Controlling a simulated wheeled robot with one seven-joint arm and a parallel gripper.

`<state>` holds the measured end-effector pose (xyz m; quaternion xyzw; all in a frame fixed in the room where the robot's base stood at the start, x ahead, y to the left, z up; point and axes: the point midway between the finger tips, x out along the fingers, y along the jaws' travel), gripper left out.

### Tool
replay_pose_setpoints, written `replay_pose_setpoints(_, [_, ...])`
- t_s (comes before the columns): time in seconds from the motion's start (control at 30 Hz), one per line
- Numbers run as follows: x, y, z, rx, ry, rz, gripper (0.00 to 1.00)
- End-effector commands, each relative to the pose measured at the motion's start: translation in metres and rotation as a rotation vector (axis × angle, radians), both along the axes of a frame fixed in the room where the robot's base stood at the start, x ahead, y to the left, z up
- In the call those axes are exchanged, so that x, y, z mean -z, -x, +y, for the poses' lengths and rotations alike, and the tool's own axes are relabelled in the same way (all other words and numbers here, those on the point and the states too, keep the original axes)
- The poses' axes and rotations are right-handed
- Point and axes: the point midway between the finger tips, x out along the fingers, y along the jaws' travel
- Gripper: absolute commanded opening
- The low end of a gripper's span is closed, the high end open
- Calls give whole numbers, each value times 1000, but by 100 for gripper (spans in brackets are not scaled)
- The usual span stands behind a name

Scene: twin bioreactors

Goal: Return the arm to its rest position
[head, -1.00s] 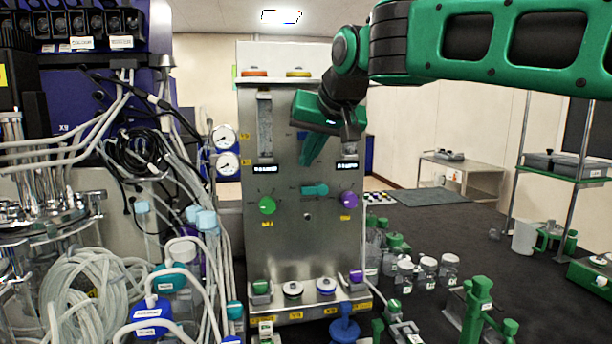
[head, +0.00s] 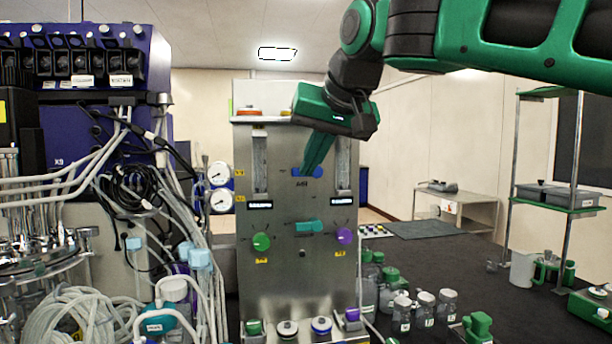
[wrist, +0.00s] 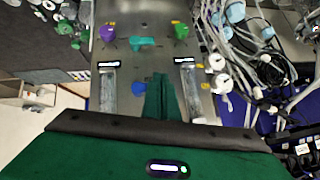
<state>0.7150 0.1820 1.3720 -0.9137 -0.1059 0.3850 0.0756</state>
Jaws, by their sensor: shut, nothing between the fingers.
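My gripper (head: 313,160) is at the upper middle of the head view, at the end of my green and black arm. Its green fingers point down and are shut with nothing between them. They stand in front of the upper part of a steel control panel (head: 280,222). In the wrist view, the shut fingers (wrist: 160,98) show against the panel between two clear flow tubes, and the view is upside down. I cannot tell the exact gap between fingertips and panel.
The panel carries a green knob (head: 261,242), a teal handle (head: 309,226) and a purple knob (head: 344,236). Tubing and cables (head: 85,315) crowd the left. Several bottles (head: 425,308) stand at the lower right. A shelf rack (head: 560,205) stands far right. The dark floor between is open.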

Motion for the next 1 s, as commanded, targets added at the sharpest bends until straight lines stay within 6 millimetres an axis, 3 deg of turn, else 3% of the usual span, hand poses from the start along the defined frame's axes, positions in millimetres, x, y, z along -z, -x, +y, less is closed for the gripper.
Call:
replay_pose_setpoints(0.17, [28,-3,-38,53,36,42,0])
replay_pose_setpoints(0.33, [92,4,-120,164,99,150,0])
replay_pose_setpoints(0.47, [144,25,-185,249,134,247,0])
replay_pose_setpoints(0.67, [224,82,-272,371,157,414,0])
replay_pose_setpoints(0.8, [279,138,-318,445,146,539,0])
replay_pose_setpoints(1.0, [351,229,-353,525,96,712,0])
